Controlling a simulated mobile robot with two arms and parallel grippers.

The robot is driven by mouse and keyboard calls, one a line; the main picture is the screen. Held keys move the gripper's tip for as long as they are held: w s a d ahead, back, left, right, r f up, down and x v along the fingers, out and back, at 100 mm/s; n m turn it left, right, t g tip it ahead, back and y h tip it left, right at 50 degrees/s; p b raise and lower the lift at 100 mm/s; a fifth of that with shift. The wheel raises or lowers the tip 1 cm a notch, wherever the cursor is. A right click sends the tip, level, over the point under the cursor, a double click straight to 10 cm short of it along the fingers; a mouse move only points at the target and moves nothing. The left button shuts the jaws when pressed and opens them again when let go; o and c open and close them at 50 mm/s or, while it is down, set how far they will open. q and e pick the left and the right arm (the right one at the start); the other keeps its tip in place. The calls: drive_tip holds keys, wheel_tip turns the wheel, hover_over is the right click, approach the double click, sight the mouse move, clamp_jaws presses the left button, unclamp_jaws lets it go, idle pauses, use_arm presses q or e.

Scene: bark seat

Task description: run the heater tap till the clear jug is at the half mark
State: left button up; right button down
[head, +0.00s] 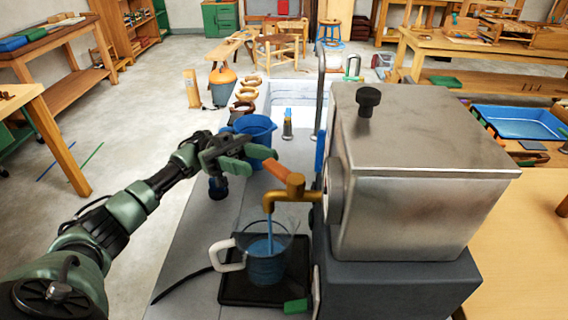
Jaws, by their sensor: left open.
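The heater (420,160) is a large steel box on a dark base. Its brass tap (294,192) has an orange-brown lever (277,170) pointing up and left. A blue stream (269,228) runs from the spout into the clear jug (284,252), which has a white handle on its left. Blue liquid fills the lower part of the jug; I cannot read a half mark. My left gripper (249,159) is open, its green fingertips close to the lever's free end; I cannot tell if they touch it. My right gripper is not in view.
The jug stands upright on a black tray (235,290) on the grey counter. A blue bucket (255,127) stands just behind my left gripper. A small green piece (296,306) lies at the tray's front right. The heater closes off the right side.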

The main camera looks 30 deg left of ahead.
sight(274, 164)
use_arm(q)
drive_tip(key=shift+g, duration=0.3)
drive_tip(key=p+x, duration=0.2)
drive_tip(key=x, duration=0.3)
drive_tip(key=shift+s+d+r, duration=0.1)
drive_tip(key=shift+s+r, duration=0.1)
drive_tip(key=shift+r, duration=0.05)
drive_tip(key=shift+s+d+r, duration=0.15)
drive_tip(key=shift+s+d, duration=0.05)
drive_tip(key=shift+d, duration=0.3)
clamp_jaws()
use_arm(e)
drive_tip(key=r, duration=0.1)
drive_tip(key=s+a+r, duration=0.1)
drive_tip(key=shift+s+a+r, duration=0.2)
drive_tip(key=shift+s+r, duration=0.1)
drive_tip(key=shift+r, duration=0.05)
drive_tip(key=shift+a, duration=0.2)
